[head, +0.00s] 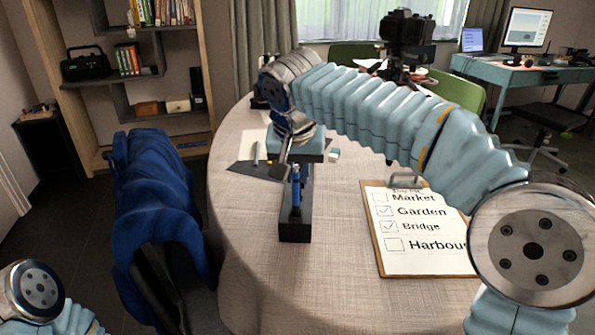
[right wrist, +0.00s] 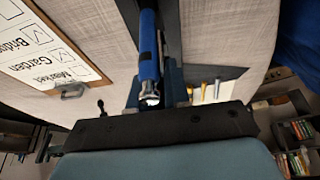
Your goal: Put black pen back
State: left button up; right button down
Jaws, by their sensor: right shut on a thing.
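No clearly black pen shows. My left gripper is out of view.
A clipboard (head: 376,262) with a checklist lies right of the holder, under my right arm. A small eraser (head: 334,155) lies beyond the holder. A camera on a tripod (head: 407,35) stands at the back. The tablecloth (head: 300,295) in front is bare.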

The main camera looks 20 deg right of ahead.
jog(key=shift+f, duration=0.15)
jog(key=c, duration=1.1)
grip_release()
jog(key=shift+r, duration=0.25)
jog(key=p+v, duration=0.2)
jog(key=v, duration=1)
jog(key=shift+w, duration=0.1)
